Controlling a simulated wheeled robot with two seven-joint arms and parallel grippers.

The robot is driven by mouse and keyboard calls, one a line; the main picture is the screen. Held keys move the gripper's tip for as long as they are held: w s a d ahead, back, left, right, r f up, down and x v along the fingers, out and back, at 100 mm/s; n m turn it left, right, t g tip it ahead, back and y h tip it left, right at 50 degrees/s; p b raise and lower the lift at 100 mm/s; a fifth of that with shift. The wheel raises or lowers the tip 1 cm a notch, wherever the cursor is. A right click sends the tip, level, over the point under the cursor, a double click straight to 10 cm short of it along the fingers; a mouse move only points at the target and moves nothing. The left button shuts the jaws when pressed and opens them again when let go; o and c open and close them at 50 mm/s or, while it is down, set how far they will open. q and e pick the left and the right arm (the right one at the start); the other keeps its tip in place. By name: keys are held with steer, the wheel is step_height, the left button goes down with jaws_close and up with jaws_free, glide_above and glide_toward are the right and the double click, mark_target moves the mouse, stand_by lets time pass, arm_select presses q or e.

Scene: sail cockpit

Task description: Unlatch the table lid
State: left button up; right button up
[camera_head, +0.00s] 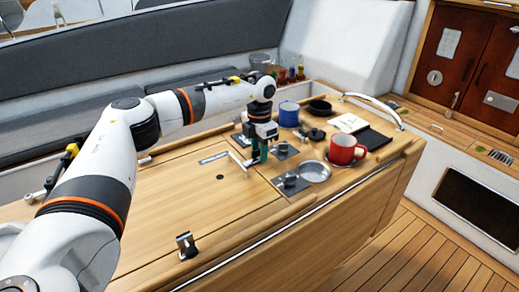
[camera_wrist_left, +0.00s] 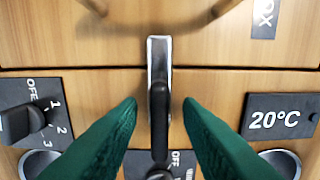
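The table lid (camera_head: 205,185) is a flat wooden panel, lying closed on the cockpit table. In the left wrist view, a latch with a metal plate (camera_wrist_left: 159,50) and a dark lever (camera_wrist_left: 159,105) straddles the seam between the lid and the control panel. My left gripper (camera_head: 255,160) points down over this seam. In the left wrist view its green fingers (camera_wrist_left: 160,104) are apart, one on each side of the lever, with visible gaps. The latch is mostly hidden behind the gripper in the head view. My right gripper is not in view.
Knobs (camera_wrist_left: 22,122) and a 20°C display (camera_wrist_left: 278,117) flank the latch. A red mug (camera_head: 344,150), a metal dish (camera_head: 315,172) and a blue mug (camera_head: 289,114) stand right of the gripper. A dark metal bracket (camera_head: 187,245) sits near the lid's front edge.

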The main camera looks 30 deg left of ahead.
arm_select(q)
jaws_close()
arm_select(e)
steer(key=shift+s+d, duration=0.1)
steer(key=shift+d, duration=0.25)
arm_select(q)
steer(key=shift+n, duration=0.3)
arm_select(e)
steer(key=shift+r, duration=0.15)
arm_select(q)
steer(key=shift+n, duration=0.3)
steer(key=n+p, duration=0.1)
steer(key=n, duration=0.2)
steer(key=shift+r+p, duration=0.1)
steer(key=shift+p, duration=0.3)
steer(key=n+p, duration=0.1)
steer(key=n, duration=0.3)
steer(key=shift+n+p, duration=0.3)
steer(key=n+p, duration=0.1)
steer(key=n, duration=0.4)
steer(key=shift+p, duration=0.4)
steer(key=shift+n+p, duration=0.65)
steer(key=shift+n, duration=1.45)
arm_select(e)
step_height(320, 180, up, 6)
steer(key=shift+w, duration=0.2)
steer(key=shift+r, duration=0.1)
